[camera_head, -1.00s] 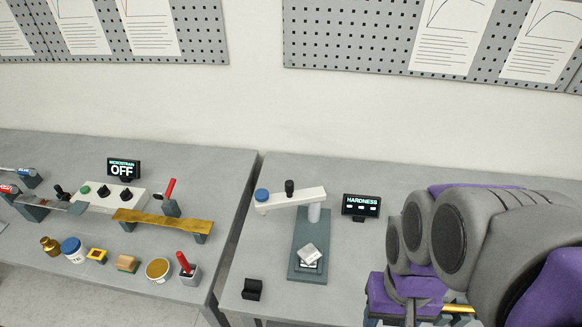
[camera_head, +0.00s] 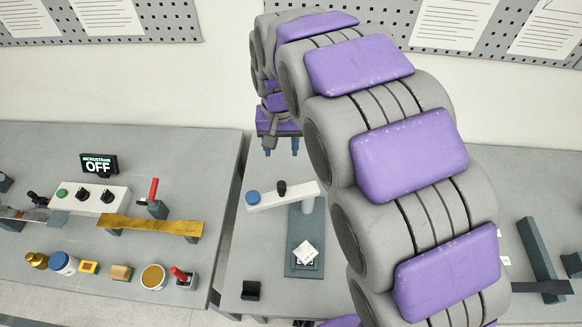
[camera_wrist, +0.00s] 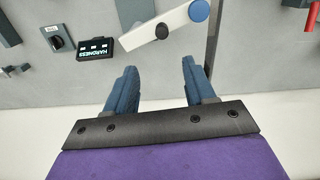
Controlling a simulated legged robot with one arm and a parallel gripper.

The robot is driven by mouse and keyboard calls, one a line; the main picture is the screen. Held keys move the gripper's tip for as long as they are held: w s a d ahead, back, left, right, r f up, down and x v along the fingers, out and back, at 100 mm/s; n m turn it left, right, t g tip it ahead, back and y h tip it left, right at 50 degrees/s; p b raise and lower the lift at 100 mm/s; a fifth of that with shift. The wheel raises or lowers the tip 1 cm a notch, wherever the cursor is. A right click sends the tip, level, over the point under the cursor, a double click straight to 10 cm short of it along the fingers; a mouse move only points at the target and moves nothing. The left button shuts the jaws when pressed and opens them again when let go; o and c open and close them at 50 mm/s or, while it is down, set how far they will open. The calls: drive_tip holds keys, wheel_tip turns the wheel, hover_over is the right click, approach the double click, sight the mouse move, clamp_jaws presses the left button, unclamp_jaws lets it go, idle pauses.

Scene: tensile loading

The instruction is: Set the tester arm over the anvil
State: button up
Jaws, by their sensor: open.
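The tester arm (camera_head: 290,196) is a white bar with a blue cap (camera_head: 253,198) at its left end and a black knob (camera_head: 281,187) on top. It sits on a grey post and points left, off to the side of the anvil area. A pale block (camera_head: 305,250) lies tilted on the dark base (camera_head: 294,232), covering the anvil. My gripper (camera_head: 281,147) is open and empty, above and behind the tester arm. In the wrist view, the open fingers (camera_wrist: 157,76) are apart from the tester arm (camera_wrist: 180,20) and its black knob (camera_wrist: 162,31).
The hardness display (camera_wrist: 97,48) is close by in the wrist view; my arm hides it in the head view. A small black block (camera_head: 250,290) stands at the front table edge. The left table holds a MICROSTRAIN display (camera_head: 99,164), a brass bar (camera_head: 150,225) and several containers.

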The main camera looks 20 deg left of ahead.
drive_tip(key=a, duration=0.1)
approach(281, 183)
wheel_tip(281, 183, down, 9)
drive_tip(key=shift+w+f, duration=0.1)
drive_tip(key=shift+f, duration=0.1)
drive_tip(key=shift+d+f, duration=0.4)
drive_tip(key=shift+f, duration=0.25)
drive_tip(key=shift+a, duration=0.35)
drive_tip(key=shift+a+f, duration=0.1)
drive_tip(key=shift+a, duration=0.05)
drive_tip(key=shift+c, duration=0.7)
drive_tip(key=shift+d, duration=0.25)
drive_tip(key=c, duration=0.6)
clamp_jaws()
